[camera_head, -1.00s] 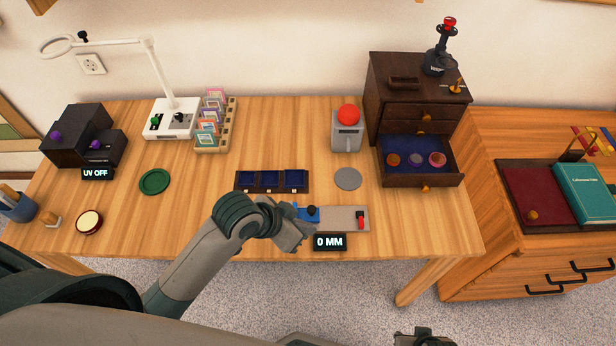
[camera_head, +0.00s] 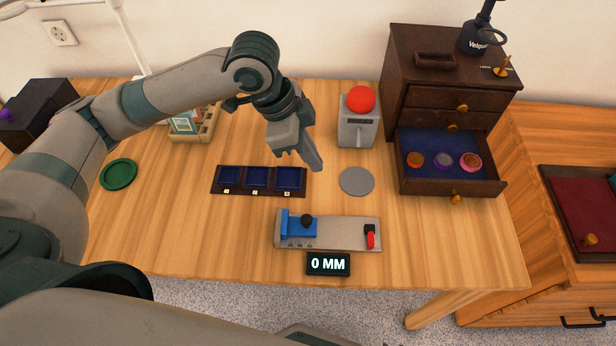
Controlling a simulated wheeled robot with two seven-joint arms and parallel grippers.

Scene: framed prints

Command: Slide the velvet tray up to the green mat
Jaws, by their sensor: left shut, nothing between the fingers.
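The velvet tray (camera_head: 242,191), a dark strip with three blue-lined compartments, lies on the wooden table left of the grey disc. The compartments look empty. The green mat (camera_head: 118,174), a round disc, lies farther left on the same table, with bare wood between it and the tray. My left gripper (camera_head: 317,163) is shut and empty, pointing down just right of the tray's right end, apparently above the table. I cannot tell its exact height. My right gripper is not in view.
A gauge with a blue slider (camera_head: 300,226) and a "0 MM" display (camera_head: 328,263) lies in front of the tray. A grey disc (camera_head: 356,181) and a grey box with a red ball (camera_head: 361,100) are to the right. An open drawer (camera_head: 450,180) holds several round pieces.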

